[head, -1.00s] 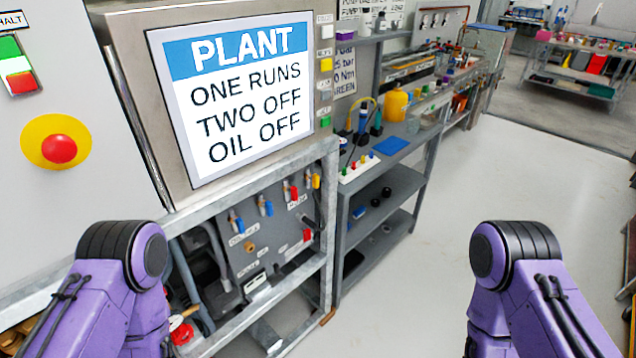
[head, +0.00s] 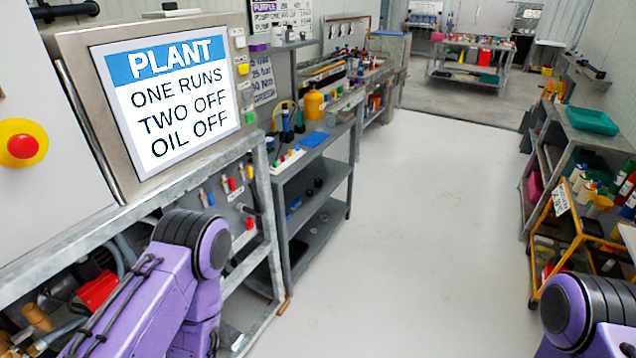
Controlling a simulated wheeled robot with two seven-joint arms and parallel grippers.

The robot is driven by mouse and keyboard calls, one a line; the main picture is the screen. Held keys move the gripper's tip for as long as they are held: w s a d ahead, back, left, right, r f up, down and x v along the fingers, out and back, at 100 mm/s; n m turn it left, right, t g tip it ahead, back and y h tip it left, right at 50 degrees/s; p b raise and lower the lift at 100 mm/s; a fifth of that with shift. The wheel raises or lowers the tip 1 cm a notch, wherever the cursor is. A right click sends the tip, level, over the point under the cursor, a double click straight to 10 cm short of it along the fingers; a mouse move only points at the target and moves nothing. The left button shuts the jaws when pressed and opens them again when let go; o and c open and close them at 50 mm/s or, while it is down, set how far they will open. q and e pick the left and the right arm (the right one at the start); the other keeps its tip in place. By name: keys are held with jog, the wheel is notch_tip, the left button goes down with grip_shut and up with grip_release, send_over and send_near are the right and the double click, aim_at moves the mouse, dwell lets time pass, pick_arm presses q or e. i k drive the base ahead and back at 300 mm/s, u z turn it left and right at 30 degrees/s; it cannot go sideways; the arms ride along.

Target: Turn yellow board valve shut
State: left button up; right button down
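The valve board (head: 237,205) sits in the metal frame under the plant sign, at the left of the head view. A small yellow valve handle (head: 249,171) shows at the board's upper right end, beside red and blue handles. It is too small to tell how far it is turned. My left arm covers the lower left part of the board. Only upper parts of my two purple arms show, at the lower left and lower right. Neither gripper is in view.
A grey shelf unit (head: 318,205) stands right of the board, with bottles and tools on top. The white floor (head: 430,200) is clear in the middle. A yellow cart (head: 568,240) and a shelf with a green tray (head: 592,121) stand at the right.

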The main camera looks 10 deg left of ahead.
aim_at(249, 170)
jog(key=z, duration=0.1)
jog(key=i, duration=1)
jog(key=u, duration=0.8)
